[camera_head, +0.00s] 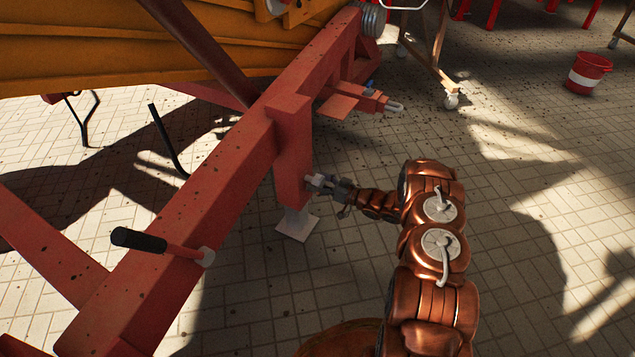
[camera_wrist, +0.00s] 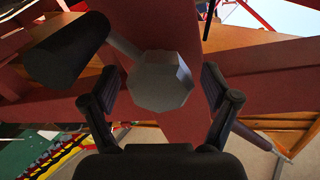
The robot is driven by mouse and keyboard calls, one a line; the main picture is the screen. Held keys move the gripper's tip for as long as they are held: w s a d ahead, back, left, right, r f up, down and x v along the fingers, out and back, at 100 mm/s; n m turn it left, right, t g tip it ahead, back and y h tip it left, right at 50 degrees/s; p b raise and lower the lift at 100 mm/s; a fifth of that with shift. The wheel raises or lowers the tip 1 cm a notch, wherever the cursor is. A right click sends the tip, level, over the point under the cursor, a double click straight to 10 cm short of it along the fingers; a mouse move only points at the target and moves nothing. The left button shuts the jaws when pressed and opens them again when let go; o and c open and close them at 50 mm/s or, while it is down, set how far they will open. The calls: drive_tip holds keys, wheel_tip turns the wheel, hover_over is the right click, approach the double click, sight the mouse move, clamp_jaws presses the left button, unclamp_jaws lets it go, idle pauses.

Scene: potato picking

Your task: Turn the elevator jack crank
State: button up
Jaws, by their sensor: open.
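In the wrist view, a grey, many-sided crank hub (camera_wrist: 160,80) sits in front of a red post, with a rod running up-left to a black handle grip (camera_wrist: 65,48). My gripper (camera_wrist: 160,92) is open, one finger on each side of the hub; I cannot tell whether they touch it. In the head view, my gripper (camera_head: 325,184) reaches left to the red jack post (camera_head: 290,145), at a small grey part on its side. A black-grip crank handle (camera_head: 140,240) lies across the red beam; I cannot tell if it is the wrist view's crank.
The long red beam (camera_head: 225,180) runs diagonally across the left, with a pale foot plate (camera_head: 297,224) under the post. An orange machine body (camera_head: 100,60) fills the upper left. A red bucket with a white band (camera_head: 587,75) stands far right. The paved floor at right is mostly clear.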

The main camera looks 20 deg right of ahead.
drive_tip(key=v, duration=1.2)
drive_tip(key=shift+w, duration=0.1)
